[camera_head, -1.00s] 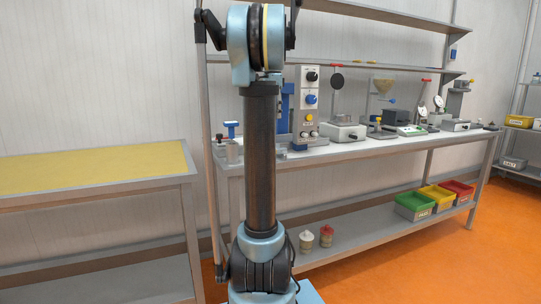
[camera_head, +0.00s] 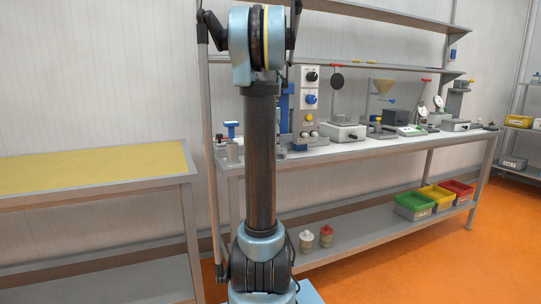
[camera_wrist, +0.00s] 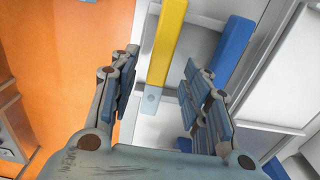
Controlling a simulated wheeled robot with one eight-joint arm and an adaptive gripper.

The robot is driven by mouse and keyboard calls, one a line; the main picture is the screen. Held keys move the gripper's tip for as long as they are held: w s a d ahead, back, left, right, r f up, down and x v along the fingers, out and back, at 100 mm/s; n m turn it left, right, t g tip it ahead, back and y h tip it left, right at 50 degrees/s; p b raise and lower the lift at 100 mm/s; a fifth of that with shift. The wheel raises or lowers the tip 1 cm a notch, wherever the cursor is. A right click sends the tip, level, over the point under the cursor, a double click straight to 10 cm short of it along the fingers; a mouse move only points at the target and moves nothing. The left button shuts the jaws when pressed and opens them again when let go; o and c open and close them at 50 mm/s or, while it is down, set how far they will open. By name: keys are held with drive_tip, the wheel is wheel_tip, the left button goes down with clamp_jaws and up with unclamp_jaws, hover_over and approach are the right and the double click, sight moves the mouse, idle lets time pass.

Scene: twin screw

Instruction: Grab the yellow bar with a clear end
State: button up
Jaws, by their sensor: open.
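The yellow bar (camera_wrist: 168,40) shows in the wrist view, running from the top edge down between my fingers. Its lower end is a pale, clear-looking block (camera_wrist: 151,100) with a small round mark. My gripper (camera_wrist: 160,62) is open, with one finger left of the bar and the other to its right. Both fingers look apart from the bar. I cannot tell how far the fingertips are from it in depth. In the head view my arm stands in front of the bench, and my gripper is not seen there.
A blue bar (camera_wrist: 233,48) lies right of the yellow bar, beyond my right finger. Orange floor (camera_wrist: 65,60) shows at left. In the head view, a long bench (camera_head: 390,146) holds several instruments. A yellow-topped table (camera_head: 90,168) stands at left, its top clear.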

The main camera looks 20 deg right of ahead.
drive_tip(key=shift+f, duration=1.25)
drive_tip(key=shift+c, duration=0.5)
clamp_jaws()
